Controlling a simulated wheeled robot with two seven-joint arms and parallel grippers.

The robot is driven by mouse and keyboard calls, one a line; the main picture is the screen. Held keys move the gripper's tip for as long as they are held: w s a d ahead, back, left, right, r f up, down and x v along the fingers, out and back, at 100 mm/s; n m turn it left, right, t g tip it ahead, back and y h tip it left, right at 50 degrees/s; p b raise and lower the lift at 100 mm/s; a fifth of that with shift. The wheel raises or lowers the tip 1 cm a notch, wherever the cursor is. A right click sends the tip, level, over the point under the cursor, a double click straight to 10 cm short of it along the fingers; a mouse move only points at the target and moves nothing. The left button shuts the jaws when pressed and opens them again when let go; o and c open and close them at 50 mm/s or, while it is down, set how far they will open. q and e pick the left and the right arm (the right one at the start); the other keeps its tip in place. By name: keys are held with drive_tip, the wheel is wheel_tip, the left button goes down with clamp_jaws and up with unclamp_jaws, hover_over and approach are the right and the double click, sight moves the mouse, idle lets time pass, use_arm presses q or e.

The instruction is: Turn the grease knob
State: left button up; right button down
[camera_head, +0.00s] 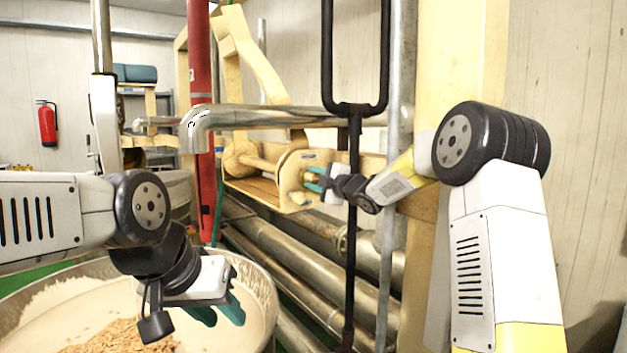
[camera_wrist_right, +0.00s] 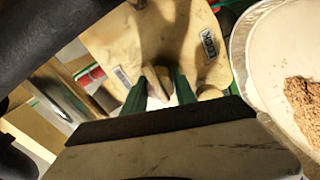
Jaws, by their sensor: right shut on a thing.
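The grease knob (camera_head: 308,177) is a small beige knob on the side plate of a cream-coloured machine housing (camera_head: 293,190). My right gripper (camera_head: 313,180) reaches it from the right, and its teal fingers are shut on the knob. In the right wrist view the knob (camera_wrist_right: 156,84) shows between the two green fingers (camera_wrist_right: 159,92), partly hidden by them. The plate behind it carries a "LOCK" label (camera_wrist_right: 208,43). My left gripper (camera_head: 219,311) hangs over the kettle's right side, empty, with its teal fingers apart.
The wide kettle (camera_head: 268,298) holds a pale mass with brown pieces at lower left. A black upright bar (camera_head: 352,240) with a loop on top stands close to my right gripper. Steel pipes (camera_head: 310,260) run below the housing. A red post (camera_head: 200,60) stands behind.

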drive_tip(key=m, duration=0.5)
drive_tip(key=shift+d+m, duration=0.1)
drive_tip(key=shift+m, duration=0.3)
drive_tip(key=shift+f, duration=0.1)
drive_tip(key=c, duration=1)
unclamp_jaws()
drive_tip(key=v, duration=0.7)
drive_tip(key=shift+s+d, duration=0.25)
drive_tip(key=shift+s, duration=0.05)
